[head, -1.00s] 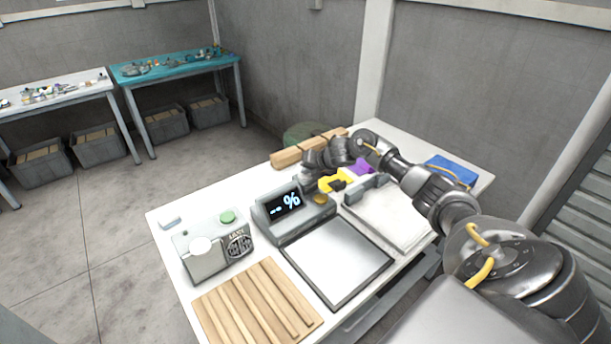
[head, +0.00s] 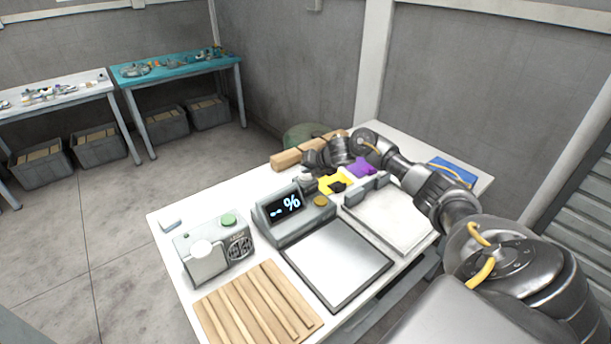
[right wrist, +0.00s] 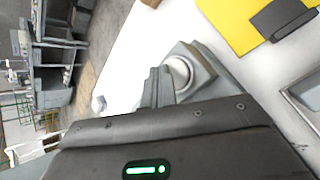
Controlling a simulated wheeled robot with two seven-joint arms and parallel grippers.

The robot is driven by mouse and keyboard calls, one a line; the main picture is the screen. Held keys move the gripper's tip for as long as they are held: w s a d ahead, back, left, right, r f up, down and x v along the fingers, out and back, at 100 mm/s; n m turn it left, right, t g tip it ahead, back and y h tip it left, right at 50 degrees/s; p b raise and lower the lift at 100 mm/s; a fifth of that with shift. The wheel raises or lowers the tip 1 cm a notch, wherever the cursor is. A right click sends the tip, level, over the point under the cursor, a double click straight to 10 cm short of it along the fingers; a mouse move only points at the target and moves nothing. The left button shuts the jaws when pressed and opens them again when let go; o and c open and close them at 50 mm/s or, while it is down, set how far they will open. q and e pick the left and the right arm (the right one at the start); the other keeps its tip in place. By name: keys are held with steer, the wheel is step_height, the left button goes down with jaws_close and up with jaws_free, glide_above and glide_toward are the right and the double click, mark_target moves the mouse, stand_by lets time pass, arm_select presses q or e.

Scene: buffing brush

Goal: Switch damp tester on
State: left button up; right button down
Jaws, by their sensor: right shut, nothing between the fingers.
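The damp tester (head: 284,212) appears to be the grey wedge-shaped box on the white table in the head view. Its dark screen is lit with dashes and a "%" sign, and a gold round knob (head: 320,201) sits on its right side. My right gripper (head: 309,163) is shut and empty, behind the tester and above the table. A small grey block with a pale round top (head: 306,184) stands just behind the tester; it seems to show in the right wrist view (right wrist: 184,72), close to the fingers. I cannot tell whether they touch. My left gripper is out of view.
A flat metal plate (head: 337,262) lies in front of the tester. A grey-green device with a green button (head: 229,220) and a slatted wooden board (head: 258,305) are to the left. Yellow (head: 335,182) and purple (head: 362,167) pieces and wooden blocks (head: 290,158) lie near my right gripper.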

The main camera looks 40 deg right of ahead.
mark_target(307, 177)
steer(key=shift+r+p, duration=1.9)
steer(key=shift+r, duration=0.9)
steer(key=shift+f, duration=0.1)
